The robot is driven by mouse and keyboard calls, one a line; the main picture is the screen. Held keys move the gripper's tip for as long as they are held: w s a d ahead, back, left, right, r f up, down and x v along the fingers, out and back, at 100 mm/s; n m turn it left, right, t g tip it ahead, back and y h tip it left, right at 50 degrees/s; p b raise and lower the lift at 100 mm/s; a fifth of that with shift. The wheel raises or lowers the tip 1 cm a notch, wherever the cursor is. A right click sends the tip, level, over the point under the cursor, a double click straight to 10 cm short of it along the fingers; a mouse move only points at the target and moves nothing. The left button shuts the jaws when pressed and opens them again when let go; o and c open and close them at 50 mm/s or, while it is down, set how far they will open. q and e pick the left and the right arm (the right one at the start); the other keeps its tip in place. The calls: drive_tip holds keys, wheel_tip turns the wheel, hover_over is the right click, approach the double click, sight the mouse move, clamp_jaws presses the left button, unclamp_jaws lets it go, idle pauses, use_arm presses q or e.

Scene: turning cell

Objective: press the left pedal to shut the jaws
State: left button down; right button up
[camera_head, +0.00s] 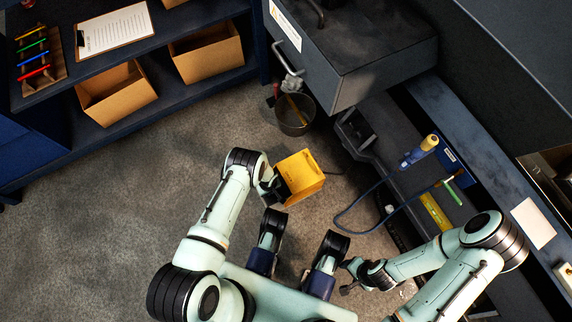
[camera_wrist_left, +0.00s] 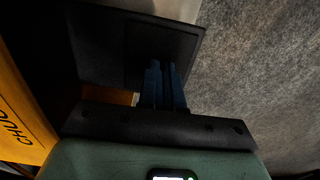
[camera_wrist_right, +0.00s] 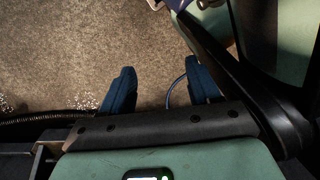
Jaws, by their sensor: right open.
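A yellow pedal housing (camera_head: 303,172) stands on the floor in the middle of the head view, with a dark opening on its left side. My left gripper (camera_head: 274,192) is at that opening, partly hidden by my own wrist. In the left wrist view the fingers (camera_wrist_left: 165,85) are close together and empty, in front of a black plate (camera_wrist_left: 120,45) that may be the pedal. I cannot tell whether they touch it. The yellow side with part of the word CHUCK (camera_wrist_left: 18,115) shows at left. My right gripper (camera_head: 346,277) is open and empty (camera_wrist_right: 158,88), over the floor.
A dark machine (camera_head: 375,50) with a metal pail (camera_head: 294,114) beneath it stands behind the housing. A cable (camera_head: 345,222) loops on the right. A blue shelf with cardboard boxes (camera_head: 117,92) is at the upper left. The grey floor (camera_head: 130,190) at left is clear.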

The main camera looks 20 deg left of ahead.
use_arm(q)
wheel_tip(320, 180, up, 6)
drive_tip(key=p, duration=0.4)
wheel_tip(320, 180, up, 3)
drive_tip(key=shift+f+p, duration=0.2)
drive_tip(key=shift+p, duration=0.65)
use_arm(e)
drive_tip(key=w+a+r+t, duration=0.2)
drive_tip(key=w+r+t, duration=0.1)
drive_tip(key=w+r, duration=0.5)
drive_tip(key=shift+w+a+r+n, duration=0.15)
drive_tip(key=shift+w+r+n, duration=0.25)
drive_tip(key=shift+r, duration=0.15)
